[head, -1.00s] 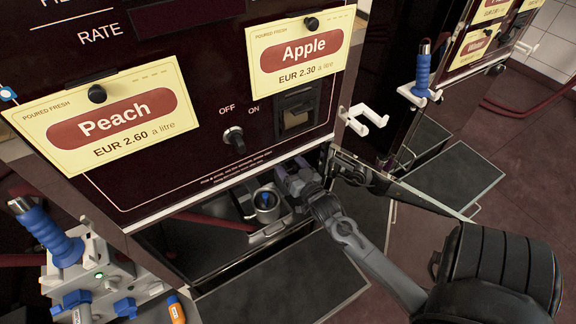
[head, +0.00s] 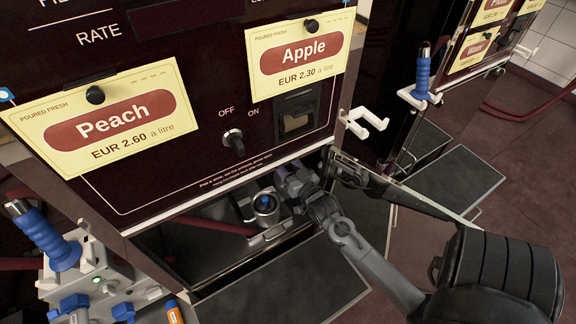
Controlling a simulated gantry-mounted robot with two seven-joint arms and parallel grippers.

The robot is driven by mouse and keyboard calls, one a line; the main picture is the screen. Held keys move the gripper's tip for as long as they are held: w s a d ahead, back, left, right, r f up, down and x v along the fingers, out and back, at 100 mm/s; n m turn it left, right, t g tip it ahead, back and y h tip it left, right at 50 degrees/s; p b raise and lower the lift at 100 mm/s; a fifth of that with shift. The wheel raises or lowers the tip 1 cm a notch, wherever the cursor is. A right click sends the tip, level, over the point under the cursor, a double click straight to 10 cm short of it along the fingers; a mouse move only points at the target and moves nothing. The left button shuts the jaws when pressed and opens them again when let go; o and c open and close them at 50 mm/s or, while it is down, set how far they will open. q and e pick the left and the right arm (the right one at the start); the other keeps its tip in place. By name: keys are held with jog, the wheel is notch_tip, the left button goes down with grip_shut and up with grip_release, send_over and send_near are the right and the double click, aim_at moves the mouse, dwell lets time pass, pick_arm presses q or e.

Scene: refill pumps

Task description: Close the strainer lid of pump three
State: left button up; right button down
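The strainer (head: 266,212) is a small grey metal cup in the open lower bay of the pump with the Peach and Apple signs. A blue part (head: 265,200) shows at its top. I cannot tell for sure whether this is a knob on the lid or something inside, nor whether the lid is fully down. My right gripper (head: 283,180) reaches into the bay from the right, just behind and right of the strainer. Its fingertips are small and dark against the bay, so its opening is unclear. My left gripper is out of view.
A dark drawer-like panel (head: 285,275) lies below the bay. A white bracket (head: 365,122) juts from the pump's right edge. A unit with blue handles (head: 95,275) stands at lower left.

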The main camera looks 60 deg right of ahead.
jog(key=shift+w+a+r+p, duration=0.1)
jog(key=shift+a+r+p, duration=0.15)
jog(key=shift+p, duration=0.3)
jog(key=w+a+n+p, duration=0.3)
jog(key=a+n+p, duration=0.3)
jog(key=p, duration=0.3)
jog(key=shift+n+p, duration=0.35)
jog(key=shift+n, duration=0.25)
jog(key=c, duration=0.5)
grip_release()
